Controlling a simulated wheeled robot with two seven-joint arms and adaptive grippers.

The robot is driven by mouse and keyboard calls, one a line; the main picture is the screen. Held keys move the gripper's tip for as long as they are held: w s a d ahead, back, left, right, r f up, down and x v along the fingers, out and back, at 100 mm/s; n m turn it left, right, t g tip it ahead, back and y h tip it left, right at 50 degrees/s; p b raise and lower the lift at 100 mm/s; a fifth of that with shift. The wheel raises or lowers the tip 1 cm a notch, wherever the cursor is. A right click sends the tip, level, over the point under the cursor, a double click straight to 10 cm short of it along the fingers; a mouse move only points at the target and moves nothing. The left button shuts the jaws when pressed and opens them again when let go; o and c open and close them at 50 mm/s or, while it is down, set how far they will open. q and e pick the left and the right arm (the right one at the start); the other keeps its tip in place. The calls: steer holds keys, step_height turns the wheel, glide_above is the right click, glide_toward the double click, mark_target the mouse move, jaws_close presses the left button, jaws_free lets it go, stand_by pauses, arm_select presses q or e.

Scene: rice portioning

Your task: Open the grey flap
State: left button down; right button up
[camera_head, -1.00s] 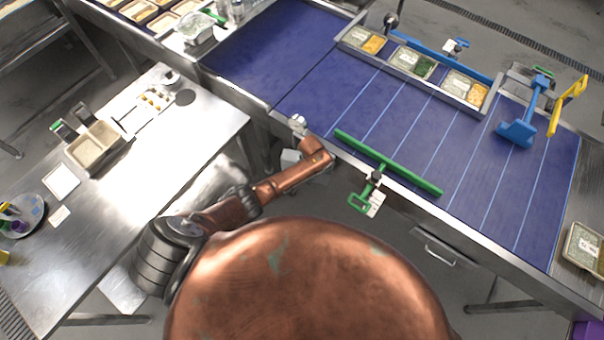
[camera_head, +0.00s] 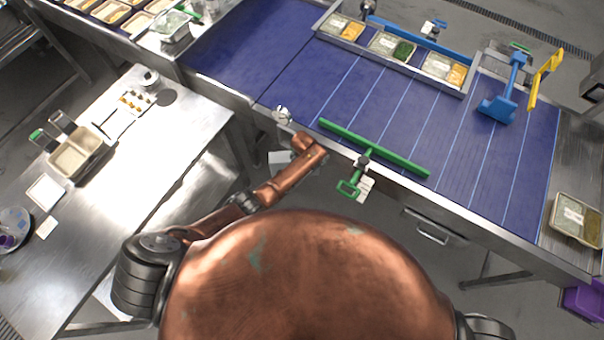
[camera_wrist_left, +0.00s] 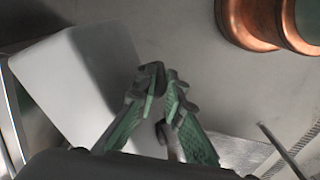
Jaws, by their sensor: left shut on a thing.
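The grey flap (camera_wrist_left: 75,85) looks like a pale flat panel at the left of the left wrist view. In the head view a small pale grey piece (camera_head: 280,161), likely the same flap, shows below the conveyor's near edge, partly behind my copper left arm. My left gripper (camera_wrist_left: 164,80) has its green fingers closed together at the right edge of the panel. A small dark piece is at the fingertips, and the exact contact is hard to see. The left gripper is hidden in the head view. My right gripper is in neither view.
The blue conveyor (camera_head: 300,60) lies beyond my arm. A green T-shaped tool (camera_head: 375,148) lies along its near edge, with a green handle (camera_head: 349,187) hanging over. A steel table (camera_head: 190,130) stands at left. A drawer handle (camera_head: 432,233) sits right of the flap.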

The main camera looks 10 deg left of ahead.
arm_select(q)
steer(key=c, duration=2.3)
jaws_free()
step_height(320, 180, up, 12)
